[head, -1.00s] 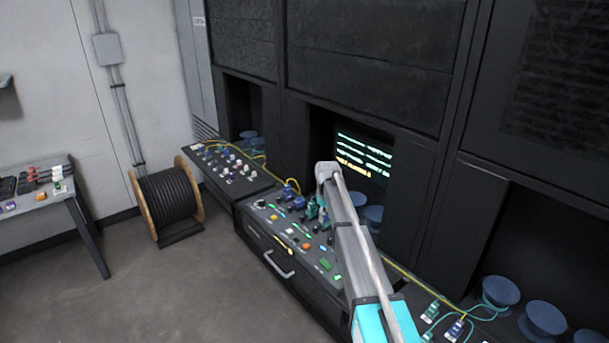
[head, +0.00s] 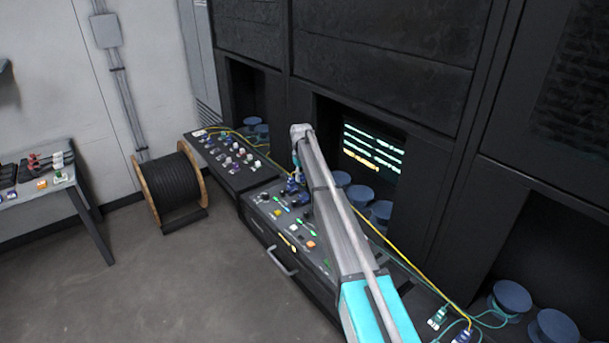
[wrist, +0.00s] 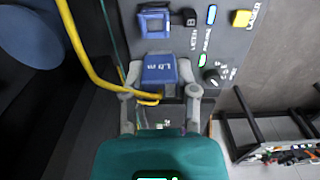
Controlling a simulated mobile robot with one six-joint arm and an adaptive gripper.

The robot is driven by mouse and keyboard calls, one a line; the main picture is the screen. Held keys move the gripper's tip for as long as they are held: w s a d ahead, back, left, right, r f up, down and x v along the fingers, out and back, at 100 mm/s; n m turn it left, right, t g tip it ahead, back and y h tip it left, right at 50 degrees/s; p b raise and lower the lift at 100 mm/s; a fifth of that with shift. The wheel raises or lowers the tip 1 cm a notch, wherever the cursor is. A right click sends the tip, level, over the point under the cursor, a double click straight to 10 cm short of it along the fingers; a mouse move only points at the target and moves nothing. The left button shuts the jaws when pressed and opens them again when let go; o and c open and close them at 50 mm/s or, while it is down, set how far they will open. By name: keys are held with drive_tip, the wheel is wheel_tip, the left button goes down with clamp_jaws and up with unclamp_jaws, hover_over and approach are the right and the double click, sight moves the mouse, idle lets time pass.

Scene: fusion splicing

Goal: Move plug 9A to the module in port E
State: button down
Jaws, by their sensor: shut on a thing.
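In the wrist view my gripper (wrist: 163,97) is shut on a blue plug (wrist: 158,68), one finger on each side. Its white marking is too small to read surely as 9A. A yellow cable (wrist: 87,62) loops to the plug's near end. Just beyond it on the dark panel is a separate blue block (wrist: 153,24). In the head view my gripper (head: 296,178) points down over the far part of the middle console (head: 262,222). My arm hides part of this console. I cannot make out a port marked E.
The console carries a black knob (wrist: 212,77), a yellow button (wrist: 241,18) and small lit indicators. Blue spools (head: 361,197) stand in the recess behind. A screen (head: 372,151) glows there. A cable drum (head: 170,187) and a side table (head: 40,192) stand left, with open floor in front.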

drive_tip(key=shift+w+d, duration=0.1)
drive_tip(key=shift+d, duration=0.15)
drive_tip(key=shift+s+d, duration=4)
drive_tip(key=shift+s, duration=1.3)
drive_tip(key=shift+s+d, duration=3.7)
drive_tip(key=shift+s, duration=1.3)
wheel_tip(320, 180, down, 6)
drive_tip(key=b, duration=0.6)
drive_tip(key=shift+f, duration=0.15)
drive_tip(key=shift+w+f+b, duration=0.1)
drive_tip(key=shift+f+b, duration=0.45)
drive_tip(key=shift+b, duration=0.15)
drive_tip(key=shift+c, duration=1.5)
unclamp_jaws()
